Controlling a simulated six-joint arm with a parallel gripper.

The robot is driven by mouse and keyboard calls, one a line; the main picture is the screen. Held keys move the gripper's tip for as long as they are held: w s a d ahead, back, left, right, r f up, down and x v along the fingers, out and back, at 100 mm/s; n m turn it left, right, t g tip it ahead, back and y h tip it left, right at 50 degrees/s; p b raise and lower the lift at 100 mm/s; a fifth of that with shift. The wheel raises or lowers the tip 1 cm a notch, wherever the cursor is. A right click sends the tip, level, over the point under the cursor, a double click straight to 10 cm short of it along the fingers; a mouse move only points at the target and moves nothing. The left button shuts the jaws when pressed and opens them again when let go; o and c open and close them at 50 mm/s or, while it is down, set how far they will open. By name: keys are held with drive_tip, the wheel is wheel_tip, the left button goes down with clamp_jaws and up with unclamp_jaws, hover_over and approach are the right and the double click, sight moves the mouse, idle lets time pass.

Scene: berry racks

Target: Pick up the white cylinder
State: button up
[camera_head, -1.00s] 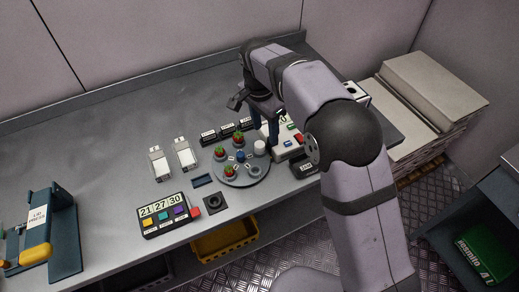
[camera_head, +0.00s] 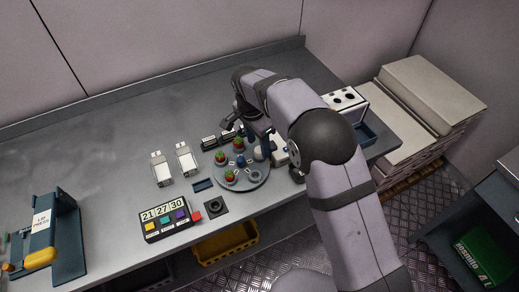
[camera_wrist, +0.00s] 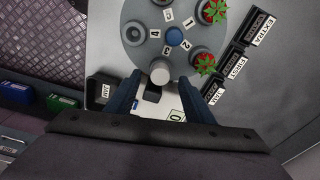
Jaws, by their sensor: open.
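The white cylinder (camera_wrist: 160,71) stands at the edge of the round grey turntable (camera_wrist: 135,60) in the wrist view. In the head view the white cylinder (camera_head: 258,153) shows at the right rim of the turntable (camera_head: 243,184), close to a dark finger. My gripper (camera_wrist: 160,92) is open and empty, with its two blue fingers spread to either side. The cylinder lies in line with the gap between them, just ahead of the fingertips in the wrist view. I cannot tell the fingertips' height above it.
The turntable also holds red berries (camera_wrist: 204,64), a blue knob (camera_wrist: 174,38) and an empty ring (camera_wrist: 133,34). Black labelled blocks (camera_wrist: 238,66) stand close beside it. A timer box (camera_head: 167,218) and two white devices (camera_head: 187,160) stand to the left. The back-left bench is clear.

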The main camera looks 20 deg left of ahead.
sight(260, 153)
drive_tip(key=shift+w+d+f+p, duration=0.15)
drive_tip(key=shift+f+p, duration=0.3)
drive_tip(key=shift+f, duration=1)
clamp_jaws()
drive_tip(key=shift+r, duration=0.15)
